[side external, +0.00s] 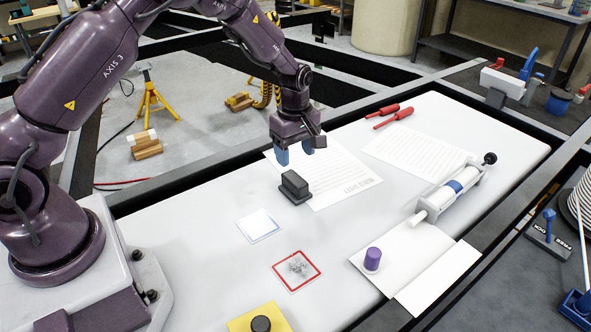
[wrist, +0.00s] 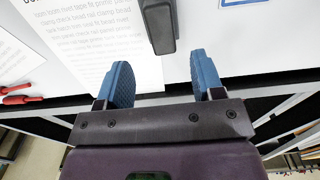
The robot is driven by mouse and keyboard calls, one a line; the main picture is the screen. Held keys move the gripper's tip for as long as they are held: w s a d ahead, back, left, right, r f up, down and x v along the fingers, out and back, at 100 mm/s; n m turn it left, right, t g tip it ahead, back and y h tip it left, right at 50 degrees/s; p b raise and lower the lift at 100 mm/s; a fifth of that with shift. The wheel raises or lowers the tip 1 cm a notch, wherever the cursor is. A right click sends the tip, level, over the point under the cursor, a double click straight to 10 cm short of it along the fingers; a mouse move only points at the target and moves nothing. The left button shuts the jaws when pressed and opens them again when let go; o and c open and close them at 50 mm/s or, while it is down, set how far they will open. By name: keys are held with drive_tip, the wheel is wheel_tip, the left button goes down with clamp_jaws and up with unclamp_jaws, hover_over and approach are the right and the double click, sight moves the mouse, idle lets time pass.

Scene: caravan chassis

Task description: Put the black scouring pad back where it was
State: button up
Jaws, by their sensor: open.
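A dark block with a raised upper part (side external: 295,186) stands on the white worktop near the printed sheet's lower left corner; it looks most like the black pad, but its material is unclear. Its end also shows at the top of the wrist view (wrist: 158,25). My gripper (side external: 295,151) is open and empty, with blue fingers, above the sheet and just behind the block. In the wrist view the fingers (wrist: 161,62) are apart, with nothing between them. A blue-edged white square (side external: 258,225) lies in front of the block, with no dark thing on it.
A red-edged square (side external: 297,270) carries a grey tangled clump. A yellow square (side external: 259,318) carries a black round piece. A purple cylinder (side external: 372,258) stands on white sheets to the right. A white roller-like tool (side external: 455,190) and red-handled tools (side external: 383,114) lie farther back.

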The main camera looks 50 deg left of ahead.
drive_tip(key=shift+r, duration=1.75)
wheel_tip(320, 180, up, 8)
drive_tip(key=m+t, duration=0.1)
drive_tip(key=m, duration=0.2)
hover_over(295, 178)
drive_tip(key=s+d, duration=0.2)
drive_tip(key=s, duration=0.1)
drive_tip(key=s+d+r+m+t, duration=0.2)
drive_tip(key=s+r+m, duration=0.3)
drive_tip(key=s+r, duration=0.3)
drive_tip(key=s+r+m+t, duration=0.1)
drive_tip(key=s+r+m, duration=0.1)
drive_tip(key=s+m, duration=0.3)
drive_tip(key=s+d+r+m+t, duration=0.1)
drive_tip(key=s+r+m, duration=0.2)
drive_tip(key=s, duration=0.6)
drive_tip(key=shift+s+d+m+t, duration=0.25)
drive_tip(key=shift+s+m+t, duration=0.1)
drive_tip(key=shift+m, duration=0.65)
drive_tip(key=shift+r, duration=0.15)
